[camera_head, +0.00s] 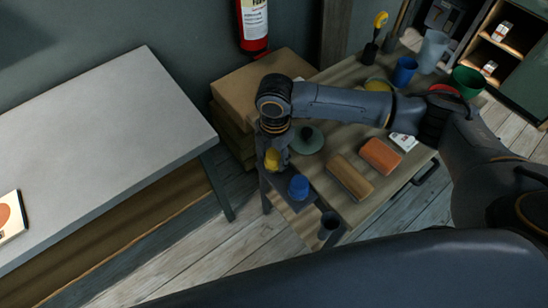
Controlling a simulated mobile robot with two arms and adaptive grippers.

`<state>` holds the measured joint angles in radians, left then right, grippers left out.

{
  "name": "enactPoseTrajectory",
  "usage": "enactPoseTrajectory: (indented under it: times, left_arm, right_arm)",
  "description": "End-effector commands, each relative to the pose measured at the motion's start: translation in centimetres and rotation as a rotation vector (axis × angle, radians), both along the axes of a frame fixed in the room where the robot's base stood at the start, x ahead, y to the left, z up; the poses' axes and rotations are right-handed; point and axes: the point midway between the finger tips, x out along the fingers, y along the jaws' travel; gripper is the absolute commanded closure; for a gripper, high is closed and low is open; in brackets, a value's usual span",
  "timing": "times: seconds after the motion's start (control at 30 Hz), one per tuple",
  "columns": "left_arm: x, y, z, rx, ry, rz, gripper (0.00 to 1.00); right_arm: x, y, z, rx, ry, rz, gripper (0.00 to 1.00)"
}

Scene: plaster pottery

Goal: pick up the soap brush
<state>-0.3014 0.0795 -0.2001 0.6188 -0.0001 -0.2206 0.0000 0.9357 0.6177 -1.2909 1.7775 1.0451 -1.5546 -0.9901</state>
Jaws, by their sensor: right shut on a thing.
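My right arm reaches in from the right across the work cart, and its gripper (276,154) points down at the cart's left end. It is shut on a small yellow thing (272,160), which looks like the soap brush. The arm and fingers partly hide it, and I cannot tell whether it touches the surface below. A blue rounded thing (298,187) stands just right of and nearer than the gripper. My left gripper is not in view.
The wooden cart (325,208) also holds a green round lid (307,140), a tan block (350,177), an orange block (380,157), a blue cup (404,71) and a green cup (467,82). A dark cup (329,224) is at its near corner. A mostly bare grey table (110,140) stands left.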

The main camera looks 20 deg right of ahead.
Motion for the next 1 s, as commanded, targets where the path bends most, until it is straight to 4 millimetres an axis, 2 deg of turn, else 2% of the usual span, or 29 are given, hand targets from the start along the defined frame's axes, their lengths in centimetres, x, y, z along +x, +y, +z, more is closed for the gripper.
enactPoseTrajectory:
  times: [0.27, 0.43, 0.7, 0.83, 1.0]
  left_arm:
    - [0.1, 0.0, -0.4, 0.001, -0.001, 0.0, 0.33]
    - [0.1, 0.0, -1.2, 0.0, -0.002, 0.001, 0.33]
    - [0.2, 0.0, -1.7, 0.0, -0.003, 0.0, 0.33]
    - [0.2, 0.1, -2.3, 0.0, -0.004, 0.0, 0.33]
    - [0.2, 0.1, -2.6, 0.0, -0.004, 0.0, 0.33]
  right_arm:
    - [0.1, 0.0, 0.9, 0.0, -0.001, 0.0, 0.83]
    - [0.1, 0.1, 3.3, 0.002, -0.005, 0.0, 0.83]
    - [-2.9, 4.5, 9.3, 0.005, -0.005, 0.008, 0.83]
    - [-4.9, 7.4, 10.6, 0.004, -0.002, 0.008, 0.83]
    - [-6.7, 9.9, 12.0, 0.002, -0.001, 0.005, 0.83]
